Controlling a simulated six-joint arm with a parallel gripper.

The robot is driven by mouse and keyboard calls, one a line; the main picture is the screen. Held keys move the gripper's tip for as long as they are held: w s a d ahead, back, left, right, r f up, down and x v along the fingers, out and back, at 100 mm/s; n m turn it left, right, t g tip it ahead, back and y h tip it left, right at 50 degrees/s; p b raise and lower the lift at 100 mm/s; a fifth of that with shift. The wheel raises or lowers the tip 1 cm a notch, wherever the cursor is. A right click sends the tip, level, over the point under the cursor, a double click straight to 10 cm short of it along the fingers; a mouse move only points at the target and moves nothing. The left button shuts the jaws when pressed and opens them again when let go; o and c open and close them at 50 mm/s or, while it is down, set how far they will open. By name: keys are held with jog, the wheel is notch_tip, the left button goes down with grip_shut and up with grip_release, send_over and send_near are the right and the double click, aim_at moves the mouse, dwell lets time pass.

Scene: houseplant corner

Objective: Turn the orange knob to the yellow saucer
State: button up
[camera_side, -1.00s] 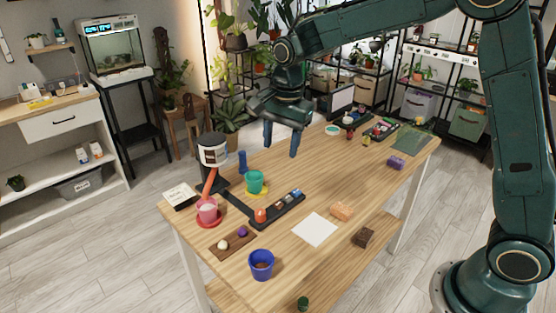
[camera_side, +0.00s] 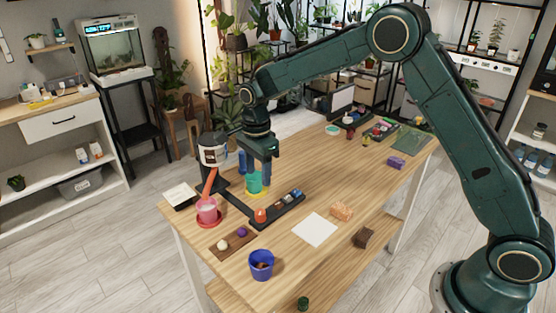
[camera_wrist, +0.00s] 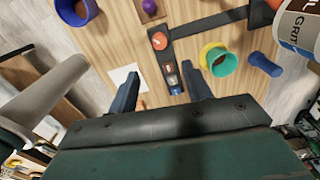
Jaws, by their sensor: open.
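The orange knob (camera_side: 260,214) sits at the near end of a black strip (camera_side: 285,212); it also shows in the wrist view (camera_wrist: 159,40). The yellow saucer (camera_side: 266,190) is under a teal pot (camera_side: 254,184), behind the knob; its rim shows in the wrist view (camera_wrist: 206,50).
A blue cylinder (camera_side: 243,162) stands behind the teal pot. The tabletop to the right is mostly clear.

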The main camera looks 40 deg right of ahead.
aim_at(260, 211)
notch_tip(260, 211, down, 13)
jog(key=shift+f, duration=0.1)
dwell(0.6)
jog(key=shift+c, duration=0.2)
jog(key=c, duration=0.9)
